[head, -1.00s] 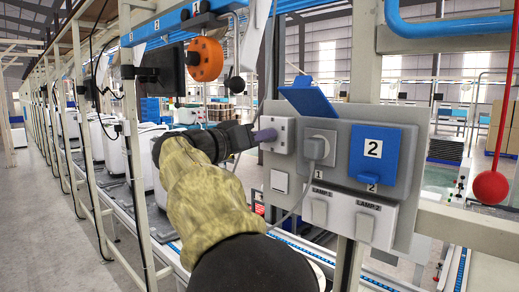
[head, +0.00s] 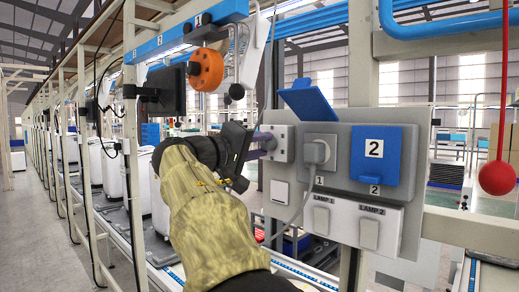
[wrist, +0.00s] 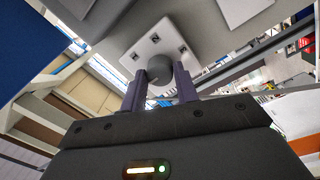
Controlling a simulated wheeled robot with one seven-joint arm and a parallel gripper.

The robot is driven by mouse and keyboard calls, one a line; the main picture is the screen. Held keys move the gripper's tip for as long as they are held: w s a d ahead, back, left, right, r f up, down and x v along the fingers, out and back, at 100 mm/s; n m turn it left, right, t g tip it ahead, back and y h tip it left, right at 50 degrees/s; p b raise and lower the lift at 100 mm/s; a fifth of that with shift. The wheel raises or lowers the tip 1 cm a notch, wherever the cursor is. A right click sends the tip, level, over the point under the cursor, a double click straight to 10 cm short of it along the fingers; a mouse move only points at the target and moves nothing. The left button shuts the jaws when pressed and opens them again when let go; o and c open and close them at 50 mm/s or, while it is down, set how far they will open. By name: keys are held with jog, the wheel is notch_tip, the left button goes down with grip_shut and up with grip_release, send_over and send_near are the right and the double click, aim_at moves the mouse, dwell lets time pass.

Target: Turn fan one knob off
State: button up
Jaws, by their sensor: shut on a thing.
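A small white switch plate (head: 283,136) with square dark marks is on the left part of the grey panel. In the wrist view the plate (wrist: 137,55) stands tilted, and a dark round knob (wrist: 159,69) sticks out from it. My gripper (wrist: 160,85) has its purple fingers on both sides of the knob, shut on it. In the head view my gripper (head: 266,146) meets the plate from the left and hides the knob.
On the grey panel are a plug (head: 317,152), a blue cover marked 2 (head: 375,154), a raised blue flap (head: 308,99) and two lamp switches (head: 352,225). A red ball (head: 497,178) hangs at the right. An orange wheel (head: 206,69) is above my arm.

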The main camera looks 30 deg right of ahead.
dwell(0.4)
jog(key=o, duration=1)
jog(key=shift+s+a+f+b, duration=0.1)
jog(key=shift+a+b, duration=0.2)
jog(key=shift+a, duration=0.2)
jog(key=b+v, duration=0.4)
jog(key=v, duration=1.2)
jog(key=shift+s+a, duration=0.1)
jog(key=shift+a, duration=0.1)
